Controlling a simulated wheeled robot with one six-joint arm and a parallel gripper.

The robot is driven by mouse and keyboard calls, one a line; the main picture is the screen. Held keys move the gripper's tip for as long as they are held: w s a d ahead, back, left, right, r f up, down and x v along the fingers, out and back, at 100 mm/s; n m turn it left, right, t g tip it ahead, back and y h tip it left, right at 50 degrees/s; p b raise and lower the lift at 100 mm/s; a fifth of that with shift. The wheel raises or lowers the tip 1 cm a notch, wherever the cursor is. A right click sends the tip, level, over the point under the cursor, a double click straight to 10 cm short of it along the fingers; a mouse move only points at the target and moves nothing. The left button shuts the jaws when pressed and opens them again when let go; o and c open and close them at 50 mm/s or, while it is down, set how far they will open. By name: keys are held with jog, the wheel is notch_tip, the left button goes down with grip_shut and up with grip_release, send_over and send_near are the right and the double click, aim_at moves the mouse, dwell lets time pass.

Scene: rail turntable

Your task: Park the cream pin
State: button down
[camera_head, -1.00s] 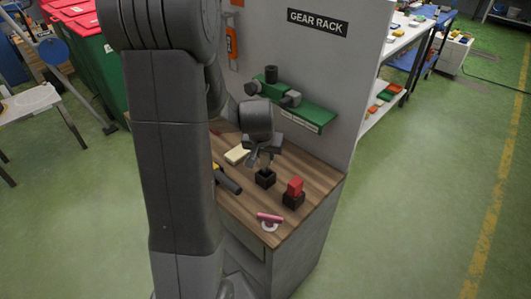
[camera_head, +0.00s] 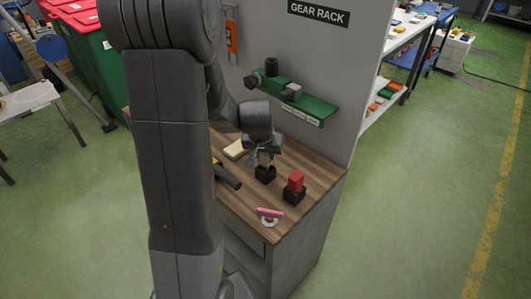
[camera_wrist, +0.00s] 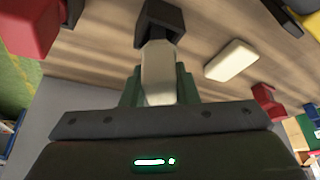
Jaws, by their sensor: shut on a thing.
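My gripper (camera_head: 264,160) is shut on the cream pin (camera_wrist: 158,75), which stands between the greenish fingers in the wrist view. In the head view the pin is a small pale strip below the dark wrist. Its far end meets a black square socket (camera_head: 265,175), which also shows in the wrist view (camera_wrist: 160,22). I cannot tell how deep the pin sits in the socket. The pin looks roughly upright in the head view.
A red block (camera_head: 296,181) stands in a second black holder to the right. A pink piece on a white disc (camera_head: 269,222) lies near the front edge. A cream slab (camera_head: 235,149) and a black-and-yellow tool (camera_head: 228,178) lie left. A green shelf (camera_head: 310,106) hangs behind.

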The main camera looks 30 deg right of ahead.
jog(key=shift+f+b, duration=1)
jog(key=shift+f, duration=0.15)
jog(key=c, duration=1.1)
grip_release()
jog(key=shift+o, duration=0.2)
jog(key=shift+r, duration=0.1)
jog(key=v, duration=1.3)
jog(key=shift+s+a+r+p, duration=0.2)
jog(key=shift+r+p, duration=0.1)
jog(key=shift+p, duration=0.05)
